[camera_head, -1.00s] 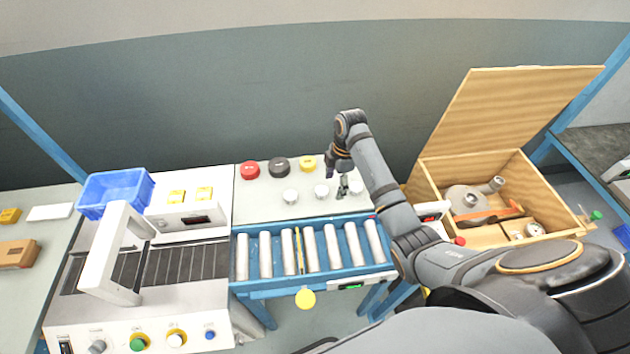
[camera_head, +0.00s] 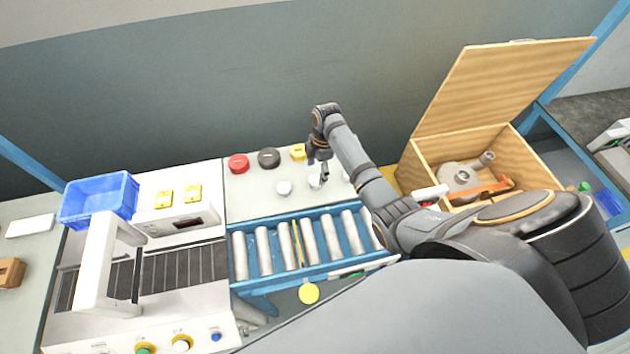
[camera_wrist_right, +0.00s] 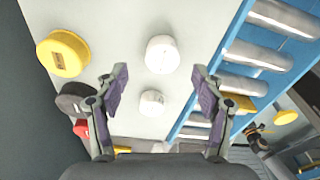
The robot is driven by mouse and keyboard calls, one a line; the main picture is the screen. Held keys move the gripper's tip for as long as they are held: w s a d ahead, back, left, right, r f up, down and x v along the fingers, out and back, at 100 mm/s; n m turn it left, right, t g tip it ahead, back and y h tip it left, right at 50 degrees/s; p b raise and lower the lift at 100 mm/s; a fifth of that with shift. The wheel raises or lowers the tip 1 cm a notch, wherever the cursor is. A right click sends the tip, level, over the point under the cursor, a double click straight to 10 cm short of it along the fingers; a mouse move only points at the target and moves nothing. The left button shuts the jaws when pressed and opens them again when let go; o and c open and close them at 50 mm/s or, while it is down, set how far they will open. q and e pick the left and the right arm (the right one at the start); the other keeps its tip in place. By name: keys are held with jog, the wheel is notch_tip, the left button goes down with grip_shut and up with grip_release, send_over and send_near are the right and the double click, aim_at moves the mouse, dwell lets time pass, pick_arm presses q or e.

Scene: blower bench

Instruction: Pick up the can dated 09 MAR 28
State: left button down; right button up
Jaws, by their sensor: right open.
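Several short round cans stand on a pale board behind the rollers; no date can be read on any of them. A white can (camera_head: 284,187) stands at the front, and another white can (camera_head: 315,180) is right by my right gripper (camera_head: 319,168). A red can (camera_head: 238,163), a black can (camera_head: 268,158) and a yellow can (camera_head: 298,152) form the back row. In the right wrist view my open, empty gripper (camera_wrist_right: 160,84) faces two white cans, one ahead (camera_wrist_right: 162,54) and one (camera_wrist_right: 152,103) between the fingers in the picture. My left gripper is out of view.
The blue roller conveyor (camera_head: 262,212) runs along the board's front. A blue bin (camera_head: 98,197) sits on the machine at left. An open wooden box (camera_head: 428,177) with metal parts stands at right, beside my right arm.

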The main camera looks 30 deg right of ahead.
aim_at(316, 180)
jog(key=f, duration=0.3)
jog(key=shift+s+a+f+p, duration=0.2)
jog(key=shift+s+f+p, duration=0.05)
jog(key=shift+f+p, duration=0.15)
jog(key=shift+w+f, duration=0.1)
jog(key=shift+f, duration=0.2)
jog(key=c, duration=1.2)
